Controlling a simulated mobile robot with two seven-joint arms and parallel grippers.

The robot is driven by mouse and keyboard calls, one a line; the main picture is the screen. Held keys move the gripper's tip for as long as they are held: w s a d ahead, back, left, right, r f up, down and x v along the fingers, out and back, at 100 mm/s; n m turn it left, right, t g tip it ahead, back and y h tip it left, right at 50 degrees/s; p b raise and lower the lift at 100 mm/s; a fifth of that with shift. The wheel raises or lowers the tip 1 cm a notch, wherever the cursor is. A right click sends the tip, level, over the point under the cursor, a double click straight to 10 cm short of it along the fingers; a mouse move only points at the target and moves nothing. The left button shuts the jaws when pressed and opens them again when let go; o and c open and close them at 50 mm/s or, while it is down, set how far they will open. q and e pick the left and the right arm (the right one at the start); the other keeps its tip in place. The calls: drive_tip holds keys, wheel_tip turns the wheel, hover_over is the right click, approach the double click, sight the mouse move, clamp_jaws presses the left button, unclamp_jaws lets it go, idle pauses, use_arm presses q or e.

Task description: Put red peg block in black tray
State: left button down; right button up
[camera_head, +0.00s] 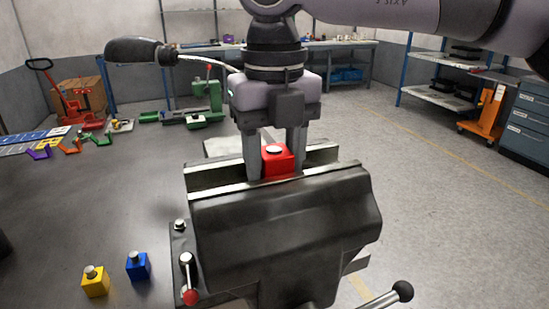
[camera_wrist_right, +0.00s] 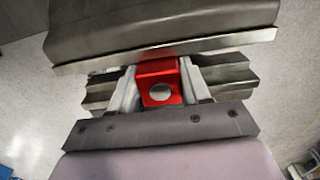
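The red peg block (camera_head: 277,163) has a silver peg on top and sits between the jaws of the dark bench vise (camera_head: 285,225). My right gripper (camera_head: 274,158) points down from above, with one finger on each side of the block. In the right wrist view the fingers (camera_wrist_right: 160,85) lie against the sides of the red peg block (camera_wrist_right: 160,70), shut on it. The block's lower part is hidden by the front jaw. I cannot make out a black tray for certain. My left gripper is not in view.
A yellow peg block (camera_head: 95,284) and a blue peg block (camera_head: 138,266) stand at the lower left. A shelf (camera_head: 440,88) with dark items stands at the back right, near an orange cart (camera_head: 486,115). The vise handle's black knob (camera_head: 402,291) sticks out in front.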

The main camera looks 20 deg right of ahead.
sight(274, 148)
drive_tip(key=shift+r, duration=0.15)
drive_tip(key=shift+r+p, duration=1.85)
drive_tip(key=shift+r, duration=0.55)
drive_tip(key=shift+r+p, duration=1.15)
drive_tip(key=shift+r, duration=0.35)
